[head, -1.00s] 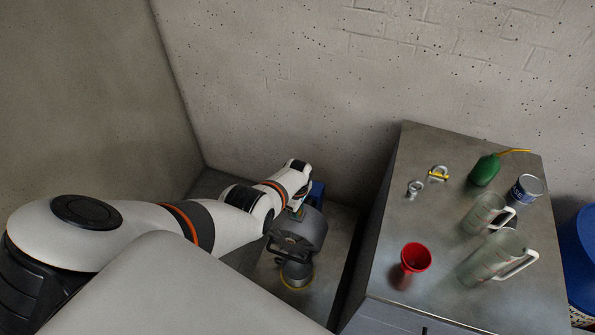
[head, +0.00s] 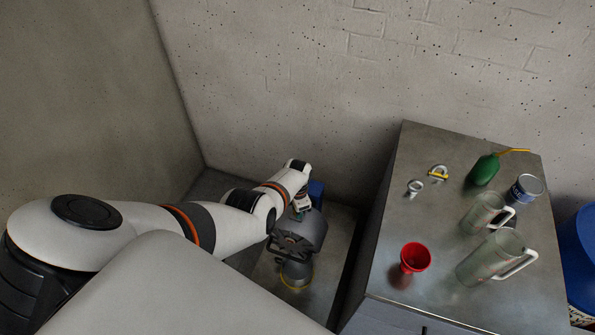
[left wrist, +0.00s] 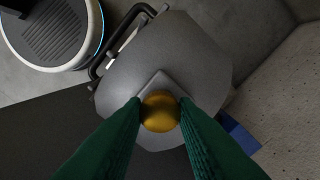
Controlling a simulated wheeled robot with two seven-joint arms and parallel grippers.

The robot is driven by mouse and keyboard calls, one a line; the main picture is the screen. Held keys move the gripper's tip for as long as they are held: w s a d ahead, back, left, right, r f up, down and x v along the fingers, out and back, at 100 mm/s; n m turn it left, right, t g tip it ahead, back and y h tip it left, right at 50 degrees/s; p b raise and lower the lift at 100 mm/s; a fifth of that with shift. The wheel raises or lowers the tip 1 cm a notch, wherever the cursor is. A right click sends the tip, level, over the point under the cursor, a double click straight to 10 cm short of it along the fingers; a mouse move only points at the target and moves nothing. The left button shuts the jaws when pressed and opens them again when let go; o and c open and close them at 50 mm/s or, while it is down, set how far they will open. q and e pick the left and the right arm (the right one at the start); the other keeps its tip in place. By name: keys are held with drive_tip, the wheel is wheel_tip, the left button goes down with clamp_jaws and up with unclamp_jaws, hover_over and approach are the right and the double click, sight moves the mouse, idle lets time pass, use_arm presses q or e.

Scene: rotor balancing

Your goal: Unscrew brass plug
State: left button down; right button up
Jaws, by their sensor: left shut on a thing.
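The brass plug (left wrist: 159,111) shows in the left wrist view as a round golden knob on a pale square seat on top of a grey rounded housing (left wrist: 165,55). My left gripper (left wrist: 160,113) is shut on the plug, one green finger at each side of it. In the head view the same housing (head: 309,232) stands low beside the wall, and my left gripper (head: 300,212) reaches onto its top from the left. The plug is too small and covered to make out there. My right gripper is in neither view.
A metal-topped cabinet (head: 405,215) stands to the right. It bears a red funnel (head: 415,257), two clear jugs (head: 490,257), a green oil can (head: 484,170), a tin (head: 526,188) and small fittings (head: 415,187). A blue drum (head: 580,240) is at the far right. Walls close off the back and left.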

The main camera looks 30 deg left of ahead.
use_arm(q)
drive_tip(key=shift+r+p, duration=2.25)
drive_tip(key=shift+r, duration=1.25)
drive_tip(key=shift+w+a, duration=0.1)
